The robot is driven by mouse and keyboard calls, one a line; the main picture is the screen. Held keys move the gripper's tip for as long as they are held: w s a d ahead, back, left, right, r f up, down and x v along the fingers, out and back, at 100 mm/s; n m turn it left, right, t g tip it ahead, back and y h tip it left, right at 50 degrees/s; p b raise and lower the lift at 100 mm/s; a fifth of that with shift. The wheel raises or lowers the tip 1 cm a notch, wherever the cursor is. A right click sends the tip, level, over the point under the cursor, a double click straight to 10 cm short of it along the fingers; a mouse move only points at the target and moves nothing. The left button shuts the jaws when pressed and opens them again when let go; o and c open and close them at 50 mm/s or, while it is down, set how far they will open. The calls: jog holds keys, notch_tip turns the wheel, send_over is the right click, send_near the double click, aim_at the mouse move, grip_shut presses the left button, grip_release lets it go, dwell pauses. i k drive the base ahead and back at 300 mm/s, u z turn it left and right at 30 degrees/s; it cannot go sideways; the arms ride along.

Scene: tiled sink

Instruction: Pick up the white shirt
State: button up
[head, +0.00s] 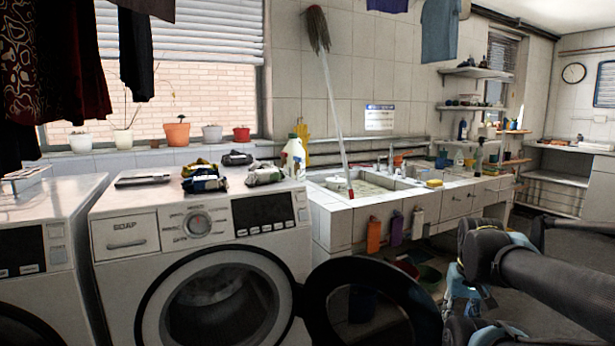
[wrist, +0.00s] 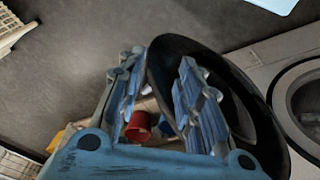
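A crumpled whitish-grey cloth (head: 265,175) lies on top of the washing machine in the head view, left of a white bottle. It may be the white shirt, but I cannot tell for sure. Darker crumpled cloths (head: 204,178) lie to its left. My gripper (wrist: 162,75) is open and empty in the wrist view, with its blue fingers apart. In the head view its blue parts (head: 462,290) show low at the right, beyond the open washer door and well away from the cloths. My arm hides part of it.
The front-loading washing machine (head: 118,215) has its round door (head: 372,305) swung open to the right. A white bottle (head: 294,158) stands on top. A mop (head: 335,110) leans in the tiled sink (head: 365,187). A red container (wrist: 138,126) shows beyond my fingers.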

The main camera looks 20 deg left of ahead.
aim_at(259, 174)
jog(key=z, duration=1.7)
jog(key=k, duration=1.3)
jog(key=u, duration=1.95)
jog(key=i, duration=1)
